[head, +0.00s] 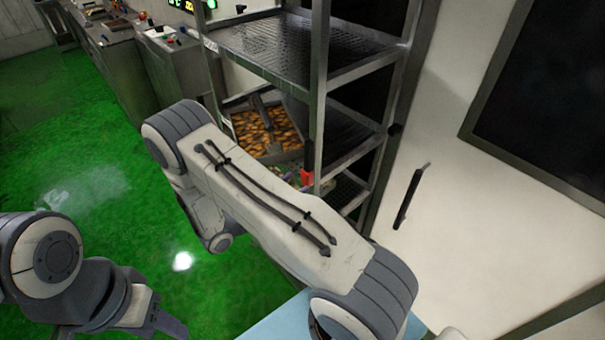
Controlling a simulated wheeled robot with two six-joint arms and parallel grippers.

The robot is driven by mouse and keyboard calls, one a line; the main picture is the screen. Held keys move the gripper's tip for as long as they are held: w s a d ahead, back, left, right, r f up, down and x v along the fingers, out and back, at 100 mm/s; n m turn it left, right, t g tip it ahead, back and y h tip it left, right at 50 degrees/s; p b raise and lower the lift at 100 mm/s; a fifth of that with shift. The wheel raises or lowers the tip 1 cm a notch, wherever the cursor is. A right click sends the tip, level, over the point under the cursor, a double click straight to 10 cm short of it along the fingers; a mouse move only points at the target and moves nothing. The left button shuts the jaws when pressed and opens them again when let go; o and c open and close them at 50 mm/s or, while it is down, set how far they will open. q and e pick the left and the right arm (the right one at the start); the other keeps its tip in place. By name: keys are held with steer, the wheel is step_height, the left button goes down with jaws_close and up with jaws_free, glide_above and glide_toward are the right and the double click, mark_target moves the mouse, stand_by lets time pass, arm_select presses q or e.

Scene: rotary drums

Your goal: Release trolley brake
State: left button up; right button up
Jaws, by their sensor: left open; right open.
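The trolley is a tall grey metal rack (318,88) with several stacked black mesh shelves, standing upright at the upper middle. A small red part (306,175) shows low by its near post; I cannot tell whether it is the brake. My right arm crosses the middle of the view in front of the rack and hides its lower front and the floor at its foot.
A bin of orange-brown pieces (265,130) stands behind the rack's post. Grey machine cabinets (120,70) line the back left. A pale wall with a black handle (410,195) closes off the right. Open green floor (70,130) lies at left.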

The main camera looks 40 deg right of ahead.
mark_target(304, 178)
steer(key=shift+w+d+p, duration=0.15)
steer(key=shift+d+p, duration=0.4)
steer(key=shift+d, duration=1.45)
jaws_close()
